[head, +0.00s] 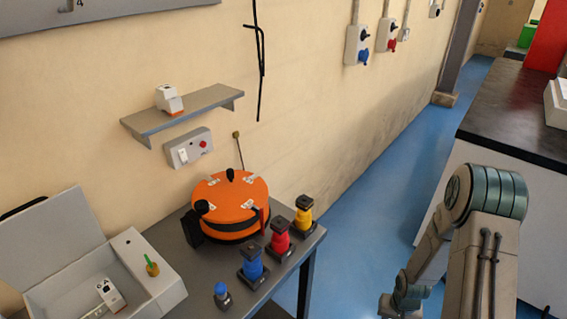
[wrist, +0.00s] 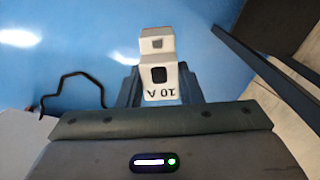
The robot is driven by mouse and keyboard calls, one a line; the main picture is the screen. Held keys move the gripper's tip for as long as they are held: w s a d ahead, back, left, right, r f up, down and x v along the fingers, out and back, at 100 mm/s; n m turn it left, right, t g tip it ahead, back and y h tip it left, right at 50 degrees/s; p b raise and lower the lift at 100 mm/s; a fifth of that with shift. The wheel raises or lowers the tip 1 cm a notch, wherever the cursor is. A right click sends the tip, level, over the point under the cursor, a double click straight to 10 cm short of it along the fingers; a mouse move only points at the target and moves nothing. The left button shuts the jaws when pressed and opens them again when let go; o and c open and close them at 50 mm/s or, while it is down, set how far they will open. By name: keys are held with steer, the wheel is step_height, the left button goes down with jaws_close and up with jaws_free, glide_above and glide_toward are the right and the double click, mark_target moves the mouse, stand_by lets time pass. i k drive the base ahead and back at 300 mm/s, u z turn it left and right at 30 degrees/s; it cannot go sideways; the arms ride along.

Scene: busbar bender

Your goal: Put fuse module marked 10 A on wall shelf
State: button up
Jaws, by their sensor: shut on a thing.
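The fuse module marked 10 A (wrist: 160,72) is white, and its label reads upside down in the wrist view. My gripper (wrist: 158,88) is shut on it, with a dark finger on each side. The wall shelf (head: 208,106) is a grey board on the beige wall, left of centre in the head view. Another white fuse module (head: 169,100) stands on its left part, its marking unreadable. In the head view my arm is at the lower right, and my gripper and the held module are not seen there.
Below the shelf are a switch box (head: 188,148) and an orange round machine (head: 231,205) on a grey table. Blue, red and yellow posts (head: 280,238) stand beside it. An open grey box (head: 60,262) holds another module (head: 111,294). The shelf's right part is clear.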

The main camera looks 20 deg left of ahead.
mark_target(223, 94)
steer(key=i, duration=3.35)
steer(key=u, duration=3.05)
